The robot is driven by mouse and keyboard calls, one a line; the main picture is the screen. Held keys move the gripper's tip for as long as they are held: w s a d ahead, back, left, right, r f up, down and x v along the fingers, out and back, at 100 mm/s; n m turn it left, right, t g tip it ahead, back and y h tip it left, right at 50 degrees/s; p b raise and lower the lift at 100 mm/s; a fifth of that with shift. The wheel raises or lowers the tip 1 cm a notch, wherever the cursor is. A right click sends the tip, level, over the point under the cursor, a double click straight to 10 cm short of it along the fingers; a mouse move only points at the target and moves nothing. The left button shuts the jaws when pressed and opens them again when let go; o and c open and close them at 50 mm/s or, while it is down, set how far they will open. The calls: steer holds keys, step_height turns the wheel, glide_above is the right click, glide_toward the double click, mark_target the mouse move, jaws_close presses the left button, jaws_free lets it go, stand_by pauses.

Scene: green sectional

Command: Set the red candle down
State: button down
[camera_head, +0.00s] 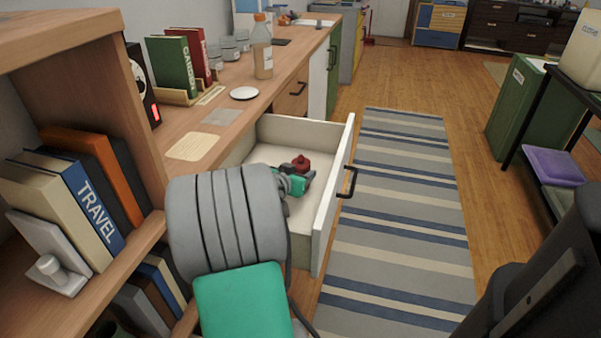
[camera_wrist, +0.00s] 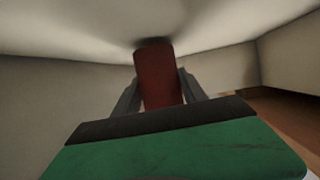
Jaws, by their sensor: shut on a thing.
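The red candle (camera_head: 301,163) is at my gripper (camera_head: 296,174), inside the open white drawer (camera_head: 325,199) below the wooden counter. In the wrist view the red candle (camera_wrist: 158,78) stands between the two grey fingers (camera_wrist: 160,92), which are shut on it. A pale drawer surface lies close beyond the candle's far end. I cannot tell whether the candle touches the drawer floor. My arm hides the near part of the drawer.
A bottle (camera_head: 262,48), a white dish (camera_head: 244,93) and upright books (camera_head: 173,66) stand on the counter (camera_head: 185,118). A shelf with books (camera_head: 78,196) is at left. A striped rug (camera_head: 400,220) lies right of the drawer.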

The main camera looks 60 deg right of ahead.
steer(key=c, duration=0.6)
jaws_free()
steer(key=shift+c, duration=0.2)
steer(key=shift+r, duration=0.1)
steer(key=shift+r+p, duration=0.35)
steer(key=shift+p, duration=0.05)
steer(key=shift+r+p, duration=0.65)
steer(key=shift+p, duration=0.05)
steer(key=v, duration=0.4)
steer(key=f+v, duration=0.1)
steer(key=v, duration=0.2)
steer(key=shift+a+r+p, duration=0.1)
steer(key=shift+a+p, duration=0.2)
steer(key=shift+p, duration=0.1)
